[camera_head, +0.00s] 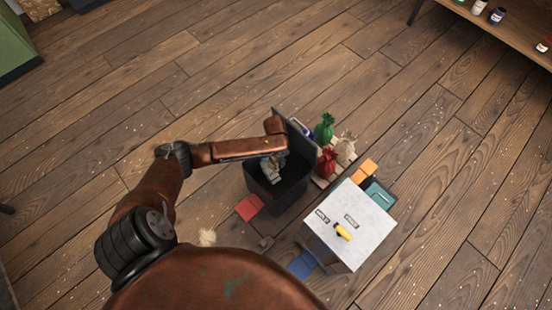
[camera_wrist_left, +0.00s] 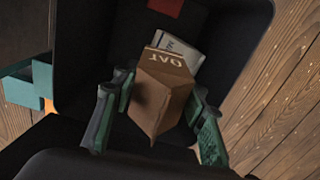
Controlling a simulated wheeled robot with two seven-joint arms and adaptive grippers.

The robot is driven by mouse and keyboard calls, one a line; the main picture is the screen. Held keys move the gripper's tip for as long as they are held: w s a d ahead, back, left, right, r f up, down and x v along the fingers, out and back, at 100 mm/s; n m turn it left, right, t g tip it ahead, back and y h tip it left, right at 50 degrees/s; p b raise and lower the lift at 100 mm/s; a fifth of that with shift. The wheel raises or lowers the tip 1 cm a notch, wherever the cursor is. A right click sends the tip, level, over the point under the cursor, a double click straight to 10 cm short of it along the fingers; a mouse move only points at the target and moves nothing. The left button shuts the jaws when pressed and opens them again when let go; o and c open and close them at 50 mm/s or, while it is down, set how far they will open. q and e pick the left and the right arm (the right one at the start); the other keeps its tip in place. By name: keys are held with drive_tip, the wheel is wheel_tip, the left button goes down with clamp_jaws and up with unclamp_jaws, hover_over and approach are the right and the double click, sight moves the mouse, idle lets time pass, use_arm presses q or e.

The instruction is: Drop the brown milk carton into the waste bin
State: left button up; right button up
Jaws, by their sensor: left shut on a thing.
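My left gripper (camera_wrist_left: 162,88) is shut on the brown milk carton (camera_wrist_left: 166,88), with one green finger on each side of it in the left wrist view. Pale lettering shows on the carton's top. The dark waste bin (camera_wrist_left: 92,45) surrounds the carton in that view, so the carton is over or within its opening. In the head view the left gripper (camera_head: 271,170) reaches down at the mouth of the open bin (camera_head: 287,198). The carton cannot be made out there. My right gripper is not in view.
A whitish printed piece (camera_wrist_left: 186,43) shows behind the carton. Green, red and pale sacks (camera_head: 328,160) stand right of the bin. A white-topped block (camera_head: 350,215) with a yellow object (camera_head: 342,232) stands at lower right. A red piece (camera_head: 248,207) lies left of the bin.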

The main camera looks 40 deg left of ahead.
use_arm(q)
drive_tip(key=o, duration=1.1)
wheel_tip(320, 180, up, 12)
idle(0.4)
